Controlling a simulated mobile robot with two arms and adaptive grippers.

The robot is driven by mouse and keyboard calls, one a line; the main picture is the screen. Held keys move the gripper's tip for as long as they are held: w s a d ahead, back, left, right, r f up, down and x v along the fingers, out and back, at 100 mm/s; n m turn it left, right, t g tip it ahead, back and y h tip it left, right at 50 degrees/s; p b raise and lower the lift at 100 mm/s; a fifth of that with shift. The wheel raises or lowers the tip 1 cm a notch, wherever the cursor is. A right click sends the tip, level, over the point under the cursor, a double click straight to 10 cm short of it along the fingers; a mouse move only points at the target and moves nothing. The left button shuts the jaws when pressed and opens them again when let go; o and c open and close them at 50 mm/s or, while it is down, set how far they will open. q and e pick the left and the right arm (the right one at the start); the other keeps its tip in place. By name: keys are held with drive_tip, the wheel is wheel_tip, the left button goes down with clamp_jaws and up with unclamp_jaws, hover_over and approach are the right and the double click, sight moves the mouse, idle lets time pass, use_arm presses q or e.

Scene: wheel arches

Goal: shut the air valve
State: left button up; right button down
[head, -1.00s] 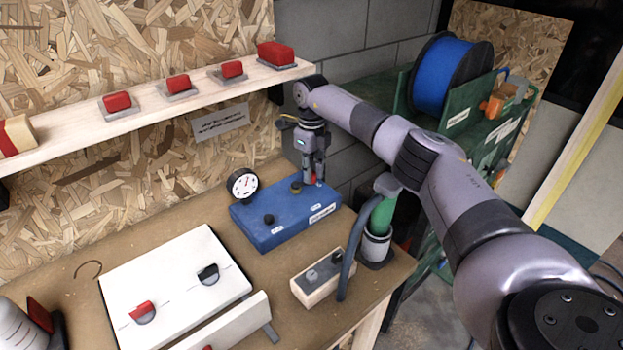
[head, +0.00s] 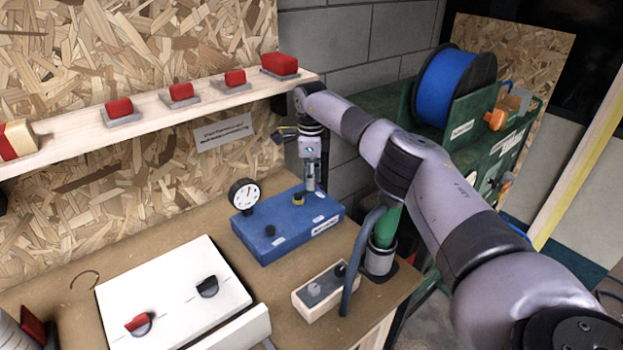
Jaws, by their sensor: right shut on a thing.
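A blue box (head: 287,236) stands on the bench, with a round white gauge (head: 243,195) at its back left corner. A black knob (head: 269,231) and a second knob with a yellowish ring (head: 298,199) sit on its top. My right gripper (head: 310,188) points down over the box's back right end, just right of the second knob. It is shut on a small part there, apparently the air valve's handle. The fingers hide most of it, so its angle cannot be told. My left gripper is out of view.
A wooden block with switches (head: 318,292) and a dark hose (head: 353,265) stand right of the box. A white panel (head: 180,285) with two levers lies front left. A shelf (head: 155,110) with red buttons runs above.

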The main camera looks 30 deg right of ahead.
drive_tip(key=shift+r, duration=0.1)
drive_tip(key=c, duration=1.4)
unclamp_jaws()
drive_tip(key=shift+r, duration=0.15)
wheel_tip(320, 180, up, 7)
